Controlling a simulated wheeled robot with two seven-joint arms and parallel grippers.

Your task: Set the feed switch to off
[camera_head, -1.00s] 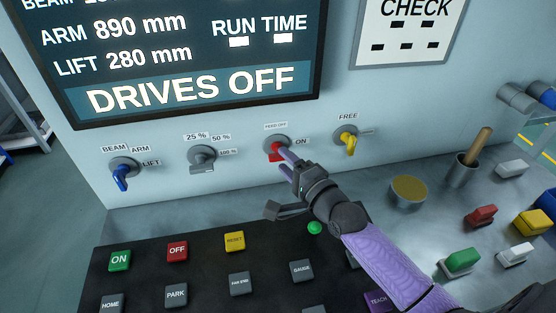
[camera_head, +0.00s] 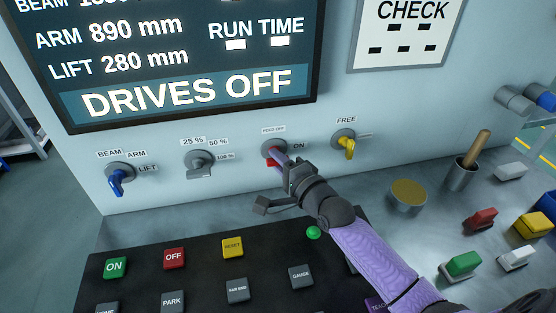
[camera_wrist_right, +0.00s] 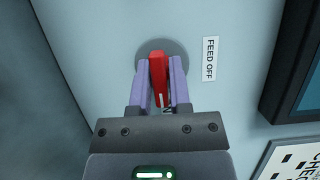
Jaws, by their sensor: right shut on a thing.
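The feed switch (camera_head: 270,163) has a red lever on a round grey dial on the pale panel. Its FEED OFF label (camera_head: 273,130) sits above the dial and its ON label (camera_head: 299,146) to the right. My right gripper (camera_head: 279,155) is at the switch, its purple fingers shut on the red lever. In the right wrist view the lever (camera_wrist_right: 158,75) sits between the two fingers (camera_wrist_right: 160,85). There it points down the picture, across the FEED OFF label's direction (camera_wrist_right: 210,58), over a partly hidden label. My left gripper is not in view.
A yellow switch (camera_head: 346,146) is close on the right, a grey one (camera_head: 199,163) and a blue one (camera_head: 119,180) on the left. A black button console (camera_head: 200,262) lies below. A cup with a wooden handle (camera_head: 462,172) and coloured blocks stand at right.

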